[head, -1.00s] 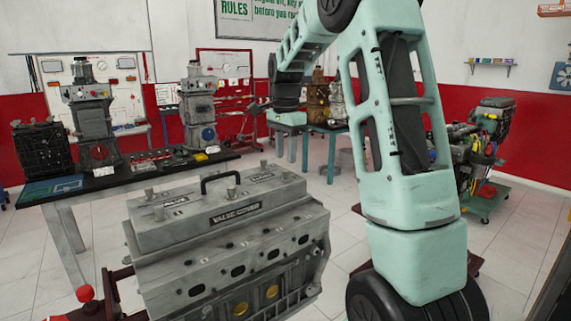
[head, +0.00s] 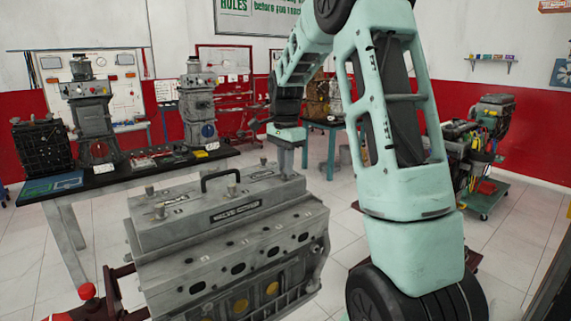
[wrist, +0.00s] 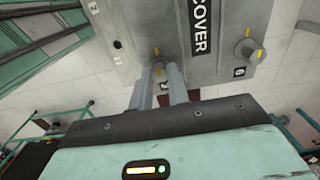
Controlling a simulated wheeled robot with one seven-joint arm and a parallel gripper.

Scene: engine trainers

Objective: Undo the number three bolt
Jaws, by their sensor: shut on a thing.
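The grey valve cover (head: 205,215) sits on top of the engine block, with a black handle and several upright bolts. My gripper (head: 287,172) is down at the cover's far right end. In the wrist view my gripper's two fingers (wrist: 160,72) are shut around a grey bolt (wrist: 158,66) with a yellow mark beside it. The number by this bolt is not readable. Another bolt (wrist: 246,50), near a label reading 6, stands apart to the right. In the head view my gripper hides the held bolt.
The engine block (head: 235,265) is in front of me. A workbench (head: 130,175) with engine parts stands behind it at left. A green cart with an engine (head: 470,155) stands at right, and a teal table (head: 325,126) is at the back. Tiled floor is open between them.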

